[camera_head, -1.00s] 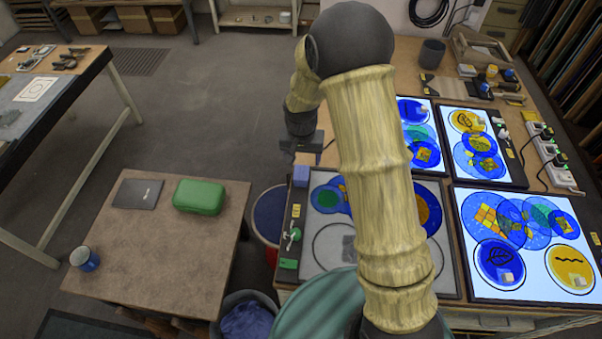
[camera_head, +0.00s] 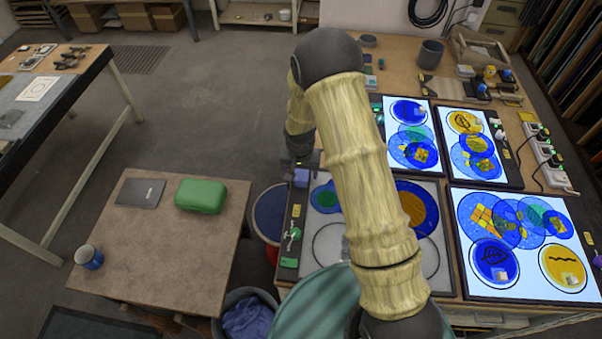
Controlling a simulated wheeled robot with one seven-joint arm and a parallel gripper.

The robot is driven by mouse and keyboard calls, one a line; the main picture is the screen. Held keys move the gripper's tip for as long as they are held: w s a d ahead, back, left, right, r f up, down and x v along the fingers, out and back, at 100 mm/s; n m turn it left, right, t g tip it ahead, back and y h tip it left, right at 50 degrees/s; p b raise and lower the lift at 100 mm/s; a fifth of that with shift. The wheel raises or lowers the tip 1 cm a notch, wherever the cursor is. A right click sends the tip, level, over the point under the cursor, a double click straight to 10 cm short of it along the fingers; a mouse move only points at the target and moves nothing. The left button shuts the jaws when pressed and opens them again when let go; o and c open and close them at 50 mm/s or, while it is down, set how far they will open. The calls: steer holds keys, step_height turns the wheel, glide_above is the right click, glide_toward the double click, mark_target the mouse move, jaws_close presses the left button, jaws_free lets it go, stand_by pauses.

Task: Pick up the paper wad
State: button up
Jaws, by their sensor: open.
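I cannot make out a paper wad for certain. Small pale lumps lie on the lit glass panels at the right, one on the blue leaf disc (camera_head: 500,275) and one on the yellow disc (camera_head: 569,279); they are too small to tell what they are. My gripper (camera_head: 300,164) points down at the left edge of the workbench, just above and behind a small blue block (camera_head: 301,178). Its fingers are dark and partly hidden, and it looks open with nothing seen in it. My arm hides part of the unlit panel (camera_head: 292,240).
Lit panels (camera_head: 470,294) with painted discs cover the bench's right side. A low table (camera_head: 150,262) at the left holds a green case (camera_head: 201,196), a dark folder (camera_head: 139,192) and a blue mug (camera_head: 89,257). A bin with blue cloth (camera_head: 247,318) stands between them.

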mark_target(301, 173)
steer(key=shift+w+f, duration=0.1)
steer(key=shift+f, duration=0.55)
steer(key=c, duration=1)
steer(key=shift+r, duration=0.1)
steer(key=shift+c, duration=0.2)
step_height(301, 173, up, 10)
steer(key=b, duration=0.2)
steer(key=shift+b, duration=0.3)
